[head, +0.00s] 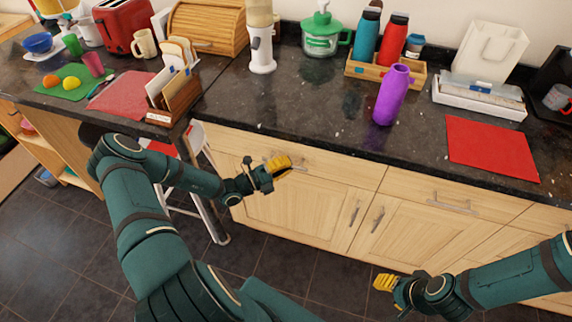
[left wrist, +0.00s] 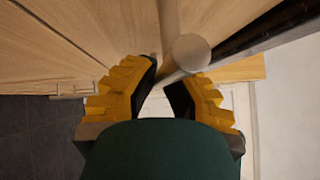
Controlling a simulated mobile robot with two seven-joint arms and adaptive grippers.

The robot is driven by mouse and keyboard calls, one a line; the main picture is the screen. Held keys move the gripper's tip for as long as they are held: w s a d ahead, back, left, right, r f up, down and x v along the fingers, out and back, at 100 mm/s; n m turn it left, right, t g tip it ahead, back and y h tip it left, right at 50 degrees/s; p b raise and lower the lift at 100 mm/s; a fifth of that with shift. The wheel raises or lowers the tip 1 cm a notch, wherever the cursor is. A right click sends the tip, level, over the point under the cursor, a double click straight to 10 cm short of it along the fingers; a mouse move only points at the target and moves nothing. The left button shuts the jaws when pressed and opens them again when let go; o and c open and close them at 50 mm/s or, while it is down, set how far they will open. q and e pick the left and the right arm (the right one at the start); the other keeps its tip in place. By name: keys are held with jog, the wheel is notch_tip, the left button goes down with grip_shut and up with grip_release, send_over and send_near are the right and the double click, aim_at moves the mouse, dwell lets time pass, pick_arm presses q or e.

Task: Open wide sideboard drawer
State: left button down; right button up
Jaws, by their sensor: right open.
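The wide wooden drawer (head: 345,167) is the left one under the dark counter, and its front looks flush with the cabinet. Its metal bar handle (head: 300,162) is partly covered by my left gripper (head: 283,165). In the left wrist view, the round handle bar (left wrist: 192,52) runs between the yellow fingers of my left gripper (left wrist: 163,85). The fingers lean in against the bar and look shut on it. My right gripper (head: 383,283) is low at the right, in front of the lower doors, open and touching nothing that I can see.
A narrower drawer (head: 450,200) is to the right. Cabinet doors (head: 305,207) with upright handles are below. A white stool (head: 195,140) stands left of the cabinet, near my left arm. A purple bottle (head: 392,95) and red mat (head: 492,148) are on the counter (head: 300,100).

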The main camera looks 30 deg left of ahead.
pick_arm(q)
jog(key=shift+s, duration=0.15)
jog(key=shift+s+d, duration=0.1)
jog(key=shift+s, duration=0.1)
jog(key=c, duration=1)
grip_release()
jog(key=shift+s+d, duration=0.1)
jog(key=shift+s, duration=0.15)
jog(key=v, duration=1.2)
jog(key=shift+w, duration=0.1)
